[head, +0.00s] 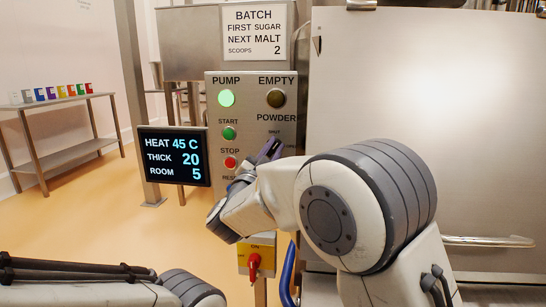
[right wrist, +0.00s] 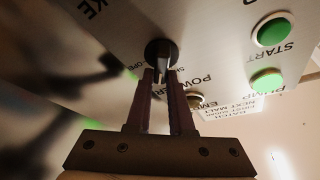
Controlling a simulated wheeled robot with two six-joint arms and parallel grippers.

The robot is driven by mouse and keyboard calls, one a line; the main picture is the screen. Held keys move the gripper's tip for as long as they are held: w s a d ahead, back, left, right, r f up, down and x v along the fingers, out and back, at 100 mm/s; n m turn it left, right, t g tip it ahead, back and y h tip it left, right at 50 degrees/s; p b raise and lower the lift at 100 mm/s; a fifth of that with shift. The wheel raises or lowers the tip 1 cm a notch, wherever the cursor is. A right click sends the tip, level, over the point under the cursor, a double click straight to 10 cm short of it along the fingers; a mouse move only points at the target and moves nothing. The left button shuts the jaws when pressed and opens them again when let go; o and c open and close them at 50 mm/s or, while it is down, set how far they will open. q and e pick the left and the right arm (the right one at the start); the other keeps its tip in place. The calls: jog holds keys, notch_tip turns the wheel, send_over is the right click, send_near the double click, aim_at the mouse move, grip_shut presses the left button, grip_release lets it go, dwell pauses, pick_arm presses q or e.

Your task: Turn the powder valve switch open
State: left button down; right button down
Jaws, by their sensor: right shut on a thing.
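The powder valve switch (right wrist: 160,50) is a round black knob on the grey control panel (head: 215,120), under the POWDER label, with SHUT and OPEN marked by it. In the right wrist view, turned upside down, my right gripper (right wrist: 161,76) is shut on the switch's handle, a finger on each side. The handle lies between the fingers; I cannot tell which mark it points to. In the head view my right gripper (head: 268,150) reaches the panel and hides the switch. My left gripper is out of view; only part of my left arm shows at lower left.
The panel has a lit green PUMP lamp (head: 226,98), a dark EMPTY lamp (head: 277,98), a green START button (head: 229,133) and a red STOP button (head: 231,162). A red rotary switch (head: 254,262) sits below. A display (head: 174,157) stands left. A large steel body (head: 430,90) fills the right.

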jog(key=m+g, duration=0.1)
jog(key=m, duration=0.2)
jog(key=m+g+h+b, duration=0.1)
jog(key=m, duration=0.2)
jog(key=shift+d+f, duration=0.1)
jog(key=shift+f, duration=0.1)
jog(key=m+g+b, duration=0.1)
jog(key=m, duration=0.1)
jog(key=shift+m, duration=0.4)
jog(key=shift+d+f+m+g, duration=0.15)
jog(key=shift+m+g, duration=0.55)
jog(key=shift+m, duration=0.8)
jog(key=shift+f, duration=0.1)
jog(key=c, duration=0.8)
grip_release()
jog(key=shift+s, duration=0.1)
